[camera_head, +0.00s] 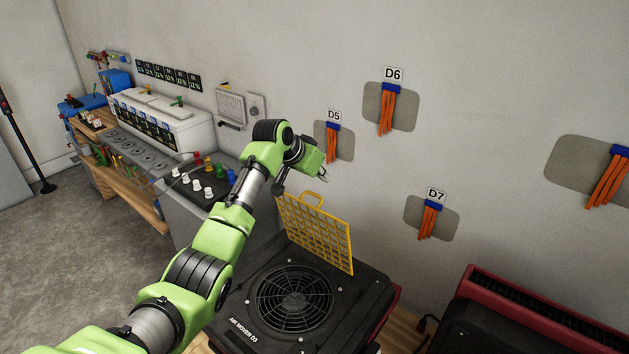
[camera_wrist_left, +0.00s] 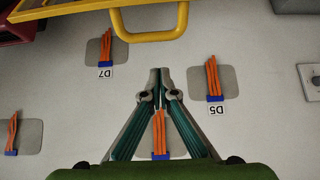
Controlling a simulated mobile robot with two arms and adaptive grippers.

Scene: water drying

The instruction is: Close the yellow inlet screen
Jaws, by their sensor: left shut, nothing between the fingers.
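The yellow inlet screen (camera_head: 318,236) is a grid panel with a loop handle on its top edge. It stands raised, nearly upright, at the wall-side edge of the black fan unit (camera_head: 262,325). The round fan grille (camera_head: 295,299) on the unit's top is uncovered. My left gripper (camera_head: 323,177) is shut and empty, a little above the screen's handle and near the wall. In the left wrist view the shut fingertips (camera_wrist_left: 160,72) point toward the yellow handle (camera_wrist_left: 150,36), with a gap between them. My right gripper is not in view.
Orange cable bundles hang on the wall at D5 (camera_head: 332,143), D6 (camera_head: 386,110) and D7 (camera_head: 430,219). A red and black unit (camera_head: 500,315) stands at the lower right. Grey floor lies farther left.

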